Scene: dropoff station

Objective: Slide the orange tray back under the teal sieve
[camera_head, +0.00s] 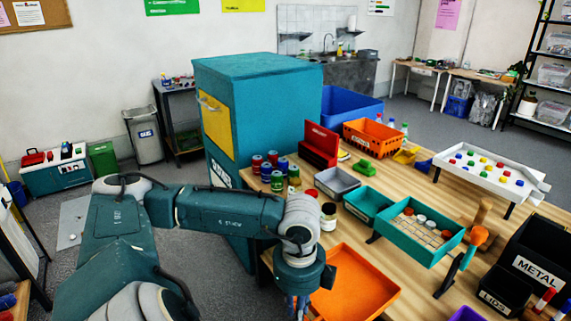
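The orange tray (362,268) lies on the wooden table near its front left edge and looks empty. The teal sieve (396,242) stands raised on black supports, right of and behind the tray. White and orange-brown round pieces lie on its mesh. The tray is apart from the sieve, and the space beneath the sieve is partly hidden. My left gripper (298,306) points down at the tray's left side. Its fingers are dark and cut by the bottom edge, so their opening and any contact with the tray are unclear. My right gripper is out of view.
A black METAL bin (540,262) and a LIDS box (500,292) stand right of the sieve. A wooden handle with an orange knob (479,237) stands beside it. Several jars (328,216) and a teal bin (369,205) stand behind. A tall teal cabinet (262,110) is at the back left.

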